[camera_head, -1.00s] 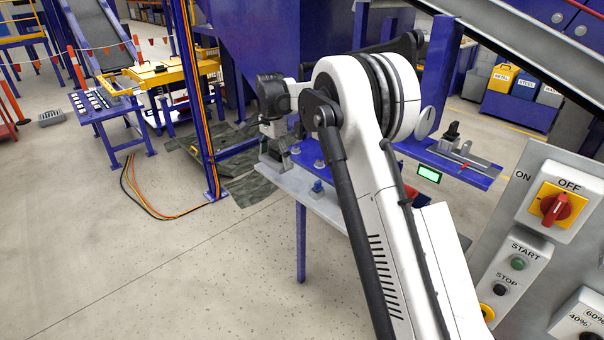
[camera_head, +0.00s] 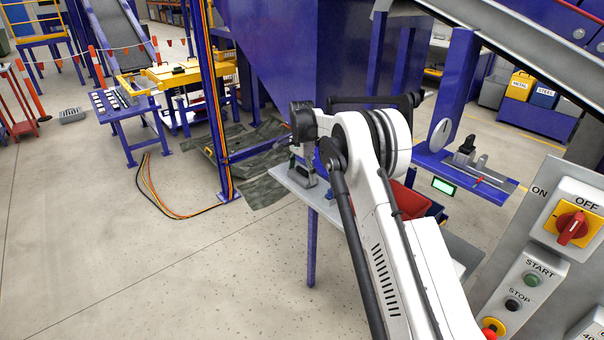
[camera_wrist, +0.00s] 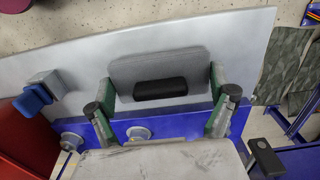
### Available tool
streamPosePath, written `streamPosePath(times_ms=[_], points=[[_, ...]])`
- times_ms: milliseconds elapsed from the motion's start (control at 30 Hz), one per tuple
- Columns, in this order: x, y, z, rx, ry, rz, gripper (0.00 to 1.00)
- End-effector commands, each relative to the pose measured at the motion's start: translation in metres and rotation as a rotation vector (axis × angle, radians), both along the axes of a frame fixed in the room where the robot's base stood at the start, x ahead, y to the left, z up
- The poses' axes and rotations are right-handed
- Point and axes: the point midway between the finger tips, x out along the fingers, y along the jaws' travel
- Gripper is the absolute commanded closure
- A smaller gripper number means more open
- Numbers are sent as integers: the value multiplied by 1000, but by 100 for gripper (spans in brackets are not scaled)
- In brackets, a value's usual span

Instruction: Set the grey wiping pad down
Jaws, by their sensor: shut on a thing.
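The grey wiping pad (camera_wrist: 145,66), with a black handle bar (camera_wrist: 160,89) on top, shows in the wrist view. My gripper (camera_wrist: 164,92) is shut on the pad, with one green-and-black finger at each side. The pad is over the grey tabletop (camera_wrist: 90,66); I cannot tell whether it touches the surface.
A blue strip with round bolts (camera_wrist: 138,133) runs along the tabletop. A blue-and-grey clamp-like part (camera_wrist: 40,95) stands left of the pad. The control panel (camera_head: 540,260) stands at the right; open floor lies left.

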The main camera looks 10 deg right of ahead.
Motion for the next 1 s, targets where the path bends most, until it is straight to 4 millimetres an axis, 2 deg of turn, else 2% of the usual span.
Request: streamPosePath(times_ms=[333,367,433,767,867,1000], points=[[0,0,-5,0,0,0,40],[0,0,-4,0,0,0,8],[0,0,-4,0,0,0,0],[0,0,-1,0,0,0,0],[0,0,8,0,0,0,0],[0,0,32,0,0,0,0]])
